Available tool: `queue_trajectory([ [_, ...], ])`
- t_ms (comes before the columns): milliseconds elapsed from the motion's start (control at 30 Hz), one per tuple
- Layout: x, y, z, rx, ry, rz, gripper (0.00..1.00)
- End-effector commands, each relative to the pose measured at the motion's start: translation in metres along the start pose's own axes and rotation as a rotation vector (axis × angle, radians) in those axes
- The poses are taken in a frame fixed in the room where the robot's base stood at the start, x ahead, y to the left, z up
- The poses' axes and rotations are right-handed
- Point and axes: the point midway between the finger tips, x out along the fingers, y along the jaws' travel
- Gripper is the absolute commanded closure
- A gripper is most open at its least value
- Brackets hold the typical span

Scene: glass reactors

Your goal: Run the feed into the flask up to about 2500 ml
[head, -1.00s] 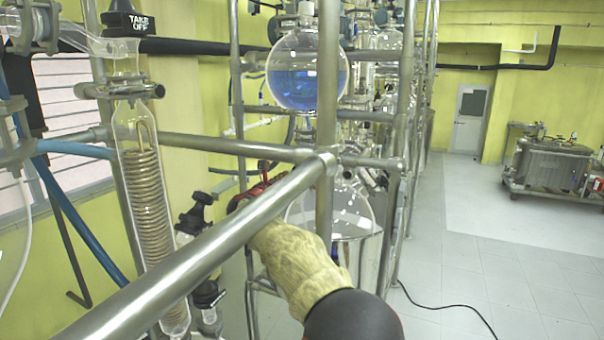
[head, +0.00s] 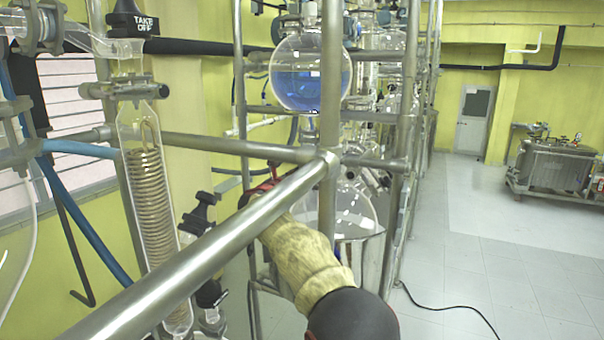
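A round glass vessel (head: 297,82) with blue liquid hangs high in the frame. The liquid fills a little over half of it. Below it, a larger clear flask (head: 352,208) sits in a metal bath (head: 372,255), partly hidden by a post and my arm. I see no blue liquid in the flask, and its marks are too small to read. My gripper (head: 262,188), red and dark, is below the vessel and left of the flask, mostly hidden behind the slanted rail. Its fingers, and anything between them, cannot be made out.
A thick metal rail (head: 205,258) crosses in front of my arm and meets an upright post (head: 330,110). A coil condenser (head: 150,200) stands at left with black-handled valves (head: 203,210) beside it. Floor at right is open, with a black cable (head: 450,307).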

Motion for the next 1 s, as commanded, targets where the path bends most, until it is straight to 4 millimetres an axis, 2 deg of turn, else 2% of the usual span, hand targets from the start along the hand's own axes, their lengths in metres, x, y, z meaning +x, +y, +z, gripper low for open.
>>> queue_trajectory([
  [400, -0.0002, 0.0005, 0.0001, 0.000, 0.000, 0.002, 0.89],
  [733, -0.0003, 0.0006, -0.0006, 0.050, 0.000, 0.002, 0.89],
  [1000, -0.0003, 0.0002, -0.0011, 0.226, -0.001, 0.002, 0.89],
])
